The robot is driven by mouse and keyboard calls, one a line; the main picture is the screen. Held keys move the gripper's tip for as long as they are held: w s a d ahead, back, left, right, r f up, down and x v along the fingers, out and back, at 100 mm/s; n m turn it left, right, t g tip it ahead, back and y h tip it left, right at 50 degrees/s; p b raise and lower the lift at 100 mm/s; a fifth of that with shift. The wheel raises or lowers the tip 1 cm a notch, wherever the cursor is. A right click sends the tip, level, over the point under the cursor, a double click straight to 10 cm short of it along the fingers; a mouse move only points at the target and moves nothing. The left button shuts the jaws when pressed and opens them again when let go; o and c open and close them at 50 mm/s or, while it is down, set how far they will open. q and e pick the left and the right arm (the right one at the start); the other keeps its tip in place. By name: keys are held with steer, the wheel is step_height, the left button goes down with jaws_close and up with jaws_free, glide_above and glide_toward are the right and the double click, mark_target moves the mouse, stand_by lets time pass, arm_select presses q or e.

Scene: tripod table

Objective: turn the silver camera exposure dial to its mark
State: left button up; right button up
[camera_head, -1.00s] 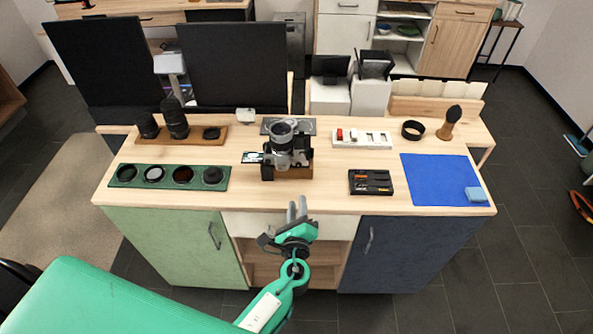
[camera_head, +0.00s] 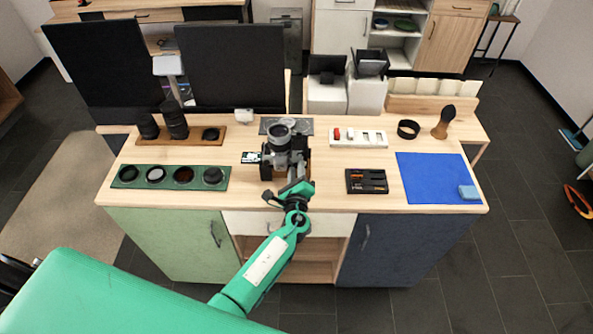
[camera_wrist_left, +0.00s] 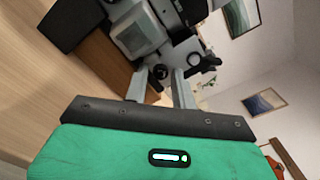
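The silver camera (camera_head: 279,140) with its lens pointing up stands on a small wooden block at the middle of the table. My left gripper (camera_head: 296,172) reaches in from the front and hides the camera's lower front and right part. In the left wrist view the camera body (camera_wrist_left: 140,35) is close ahead. My left gripper (camera_wrist_left: 160,82) has its two fingers apart there, with a small dark round knob (camera_wrist_left: 160,71) showing between the tips. I see no clear contact with it. The exposure dial's mark cannot be made out. My right gripper is not in view.
A green tray of round filters (camera_head: 130,184) lies to the left, a wooden lens board (camera_head: 220,142) behind it. A black case (camera_head: 366,188), a white tray (camera_head: 345,142) and a blue mat (camera_head: 430,170) lie to the right. The table's front middle strip is clear.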

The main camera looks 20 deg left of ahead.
arm_select(q)
steer(key=shift+c, duration=0.3)
jaws_close()
steer(key=shift+m, duration=0.3)
steer(key=m, duration=0.3)
steer(key=shift+p, duration=0.4)
steer(key=shift+m+p, duration=0.55)
steer(key=shift+m, duration=1.45)
